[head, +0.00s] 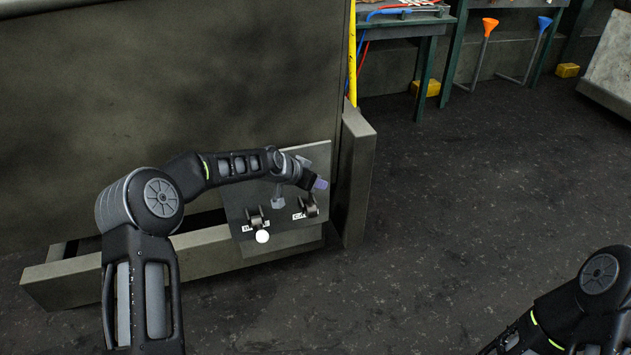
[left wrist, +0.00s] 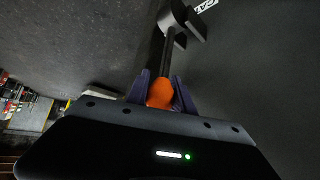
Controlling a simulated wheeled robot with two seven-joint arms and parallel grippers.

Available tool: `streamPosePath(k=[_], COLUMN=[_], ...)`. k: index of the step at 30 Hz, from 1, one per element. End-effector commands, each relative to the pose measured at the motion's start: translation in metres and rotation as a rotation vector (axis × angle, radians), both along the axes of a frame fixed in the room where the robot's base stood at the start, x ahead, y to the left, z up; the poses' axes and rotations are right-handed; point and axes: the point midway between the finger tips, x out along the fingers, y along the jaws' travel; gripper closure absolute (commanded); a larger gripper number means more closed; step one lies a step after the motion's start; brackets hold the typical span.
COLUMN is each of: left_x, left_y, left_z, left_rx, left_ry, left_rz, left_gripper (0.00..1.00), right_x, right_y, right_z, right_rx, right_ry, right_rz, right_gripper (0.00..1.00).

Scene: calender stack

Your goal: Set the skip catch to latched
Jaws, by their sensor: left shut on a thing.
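A grey panel (head: 238,206) stands tilted on the front of the large grey machine. It carries two levers on dark brackets with small white labels, too small to read surely. The left lever ends in a white knob (head: 262,236). The right lever's bracket (head: 309,207) sits below my left gripper (head: 320,184), which hides its handle in the head view. In the left wrist view, my left gripper (left wrist: 160,98) is shut on an orange knob (left wrist: 160,91). A dark rod runs from that knob to a grey bracket (left wrist: 178,22). My right gripper is out of view.
A grey post (head: 357,180) stands just right of the panel, and a low grey beam (head: 130,265) runs left below it. Dark floor (head: 470,210) to the right is clear. A green bench (head: 425,60) with tools stands at the back.

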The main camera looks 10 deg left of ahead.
Motion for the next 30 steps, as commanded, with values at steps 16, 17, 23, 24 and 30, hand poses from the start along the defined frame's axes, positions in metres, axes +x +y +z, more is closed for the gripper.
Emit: streamPosePath(k=[16, 17, 23, 24, 30], left_x=[0.0018, 0.0017, 0.0017, 0.0018, 0.0017], left_y=[0.0021, 0.0020, 0.0028, 0.0029, 0.0032], left_z=[0.0009, 0.0008, 0.0005, 0.0005, 0.0042], left_rx=[-0.003, -0.003, -0.002, -0.001, 0.000], left_ry=[0.001, 0.001, 0.001, 0.001, 0.000], left_rz=[0.004, 0.004, 0.005, 0.006, 0.006], left_gripper=[0.58, 0.56, 0.50, 0.50, 0.50], right_x=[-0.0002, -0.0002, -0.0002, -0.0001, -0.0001], right_y=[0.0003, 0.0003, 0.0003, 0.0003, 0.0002], right_z=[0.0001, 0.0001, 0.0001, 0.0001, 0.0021], right_rx=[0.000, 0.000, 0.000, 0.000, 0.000], right_ry=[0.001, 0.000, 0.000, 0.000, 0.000], right_rz=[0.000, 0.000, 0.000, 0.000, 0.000], right_gripper=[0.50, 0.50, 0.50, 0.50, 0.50])
